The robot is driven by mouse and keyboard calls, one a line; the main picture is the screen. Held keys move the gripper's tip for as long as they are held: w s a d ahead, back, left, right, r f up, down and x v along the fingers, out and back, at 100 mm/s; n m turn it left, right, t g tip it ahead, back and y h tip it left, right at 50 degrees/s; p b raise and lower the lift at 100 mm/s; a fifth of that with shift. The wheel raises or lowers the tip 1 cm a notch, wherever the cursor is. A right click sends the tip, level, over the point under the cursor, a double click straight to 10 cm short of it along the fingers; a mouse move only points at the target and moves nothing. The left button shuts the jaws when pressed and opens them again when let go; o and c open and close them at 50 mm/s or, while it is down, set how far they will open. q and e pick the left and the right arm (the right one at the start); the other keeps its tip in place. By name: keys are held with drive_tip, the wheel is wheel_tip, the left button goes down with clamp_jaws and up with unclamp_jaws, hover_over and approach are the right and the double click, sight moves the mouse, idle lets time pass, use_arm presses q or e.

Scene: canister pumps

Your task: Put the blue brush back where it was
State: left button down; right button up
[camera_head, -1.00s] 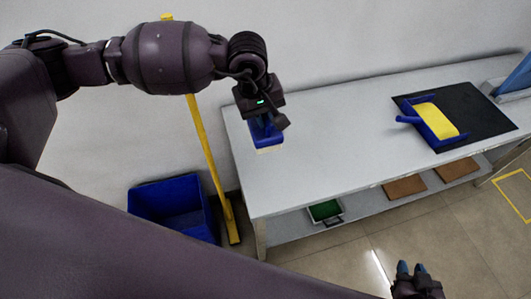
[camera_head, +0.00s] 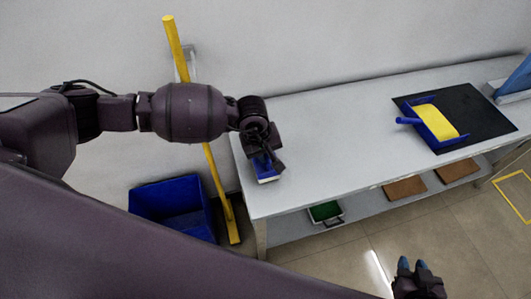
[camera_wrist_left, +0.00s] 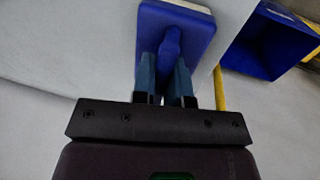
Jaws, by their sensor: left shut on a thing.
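The blue brush (camera_head: 267,175) is at the left end of the grey table, under my left gripper (camera_head: 262,158). In the left wrist view the brush (camera_wrist_left: 184,28) shows its blue back, a pale edge and a raised handle. The left gripper (camera_wrist_left: 165,78) is shut on that handle. I cannot tell whether the brush touches the table top. My right gripper (camera_head: 411,266) is low at the bottom right, over the floor and away from the table; whether its blue-tipped fingers are open is unclear.
A black mat (camera_head: 486,112) on the table's right part holds a blue dustpan (camera_head: 420,109) with a yellow inside. A blue bin (camera_head: 160,203) and a yellow pole (camera_head: 217,180) stand left of the table. The lower shelf holds a green item (camera_head: 325,211) and brown boards (camera_head: 404,187). The table's middle is clear.

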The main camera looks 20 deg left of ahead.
sight(258, 162)
use_arm(q)
drive_tip(key=shift+f, duration=0.35)
drive_tip(key=c, duration=1.1)
unclamp_jaws()
drive_tip(key=shift+c, duration=0.2)
wheel_tip(258, 162, up, 12)
drive_tip(key=s+a, duration=0.1)
drive_tip(key=a, duration=0.1)
drive_tip(key=shift+s, duration=0.2)
